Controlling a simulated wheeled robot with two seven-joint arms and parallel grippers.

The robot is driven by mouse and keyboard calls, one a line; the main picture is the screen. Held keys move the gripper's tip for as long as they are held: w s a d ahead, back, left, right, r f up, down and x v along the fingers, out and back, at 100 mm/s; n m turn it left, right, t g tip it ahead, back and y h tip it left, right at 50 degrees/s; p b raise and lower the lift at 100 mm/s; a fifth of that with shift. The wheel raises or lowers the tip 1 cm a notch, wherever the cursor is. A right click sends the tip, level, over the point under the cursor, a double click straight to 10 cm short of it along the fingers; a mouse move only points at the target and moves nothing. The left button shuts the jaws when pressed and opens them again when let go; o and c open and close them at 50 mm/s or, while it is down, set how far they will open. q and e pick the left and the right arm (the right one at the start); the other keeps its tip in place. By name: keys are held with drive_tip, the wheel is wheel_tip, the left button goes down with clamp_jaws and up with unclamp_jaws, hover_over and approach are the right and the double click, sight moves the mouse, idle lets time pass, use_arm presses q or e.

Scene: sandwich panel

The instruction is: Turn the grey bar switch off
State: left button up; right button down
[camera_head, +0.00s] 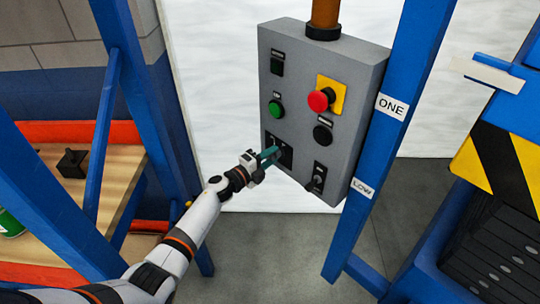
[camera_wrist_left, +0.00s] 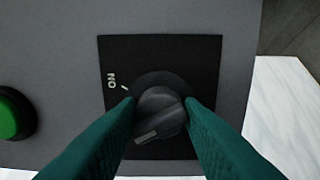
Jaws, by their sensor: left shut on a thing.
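The grey bar switch (camera_wrist_left: 160,112) is a dark grey rotary knob with a raised bar, on a black square plate (camera_wrist_left: 190,60) at the lower left of the grey control box (camera_head: 347,75). My left gripper (camera_head: 271,154) reaches it from the front. In the left wrist view, its teal fingers (camera_wrist_left: 160,110) are shut on the knob, one on each side. Any other label is hidden. My right gripper is not in view.
The box also carries a green button (camera_head: 276,110), a red mushroom button (camera_head: 320,100) on a yellow plate, a round black control (camera_head: 322,134) and another switch (camera_head: 317,178) at lower right. Blue posts (camera_head: 390,110) flank the box. A wooden shelf (camera_head: 60,225) is at left.

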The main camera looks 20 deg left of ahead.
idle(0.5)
use_arm(q)
drive_tip(key=o, duration=1)
drive_tip(key=shift+c, duration=0.2)
drive_tip(key=p+v, duration=0.4)
drive_tip(key=v, duration=0.8)
